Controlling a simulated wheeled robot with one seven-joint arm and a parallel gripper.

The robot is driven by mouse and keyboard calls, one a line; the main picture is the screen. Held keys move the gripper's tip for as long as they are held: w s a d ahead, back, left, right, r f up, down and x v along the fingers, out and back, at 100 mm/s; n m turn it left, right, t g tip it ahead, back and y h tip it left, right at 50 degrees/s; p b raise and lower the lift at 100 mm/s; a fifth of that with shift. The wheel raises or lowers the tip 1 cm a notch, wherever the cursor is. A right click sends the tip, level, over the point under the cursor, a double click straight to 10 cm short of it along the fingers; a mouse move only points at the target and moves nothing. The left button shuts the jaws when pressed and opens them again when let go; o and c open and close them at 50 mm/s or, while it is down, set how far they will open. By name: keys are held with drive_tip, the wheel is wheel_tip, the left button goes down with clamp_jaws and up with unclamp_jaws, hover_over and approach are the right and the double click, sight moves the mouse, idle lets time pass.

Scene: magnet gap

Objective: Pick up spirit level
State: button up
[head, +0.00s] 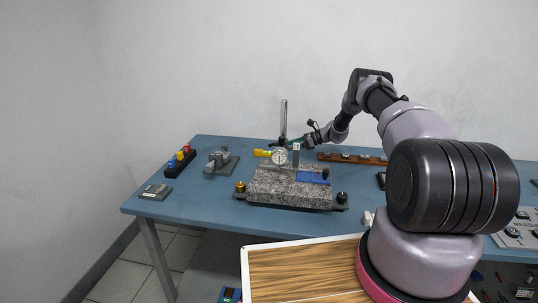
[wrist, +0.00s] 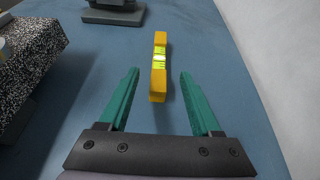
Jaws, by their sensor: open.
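The spirit level (wrist: 159,88) is a yellow bar with a bright green vial, lying flat on the blue table in the wrist view. In the head view its yellow end (head: 261,153) shows left of the dial gauge, behind the granite plate; the rest is hidden there. My gripper (wrist: 159,73) is open, with its two teal fingers on either side of the level's near part in the picture. The level lies between them lengthwise, with gaps on both sides. In the head view my gripper (head: 289,144) is small and partly hidden behind the gauge stand.
The speckled granite plate (head: 280,190) with a dial gauge (head: 279,156) and upright post (head: 284,118) stands beside my gripper. A grey vise-like device (head: 220,162) is beyond the level. The wall is close on the right in the wrist view.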

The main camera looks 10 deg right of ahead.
sight(270, 152)
drive_tip(key=x, duration=0.9)
drive_tip(key=shift+f, duration=0.1)
clamp_jaws()
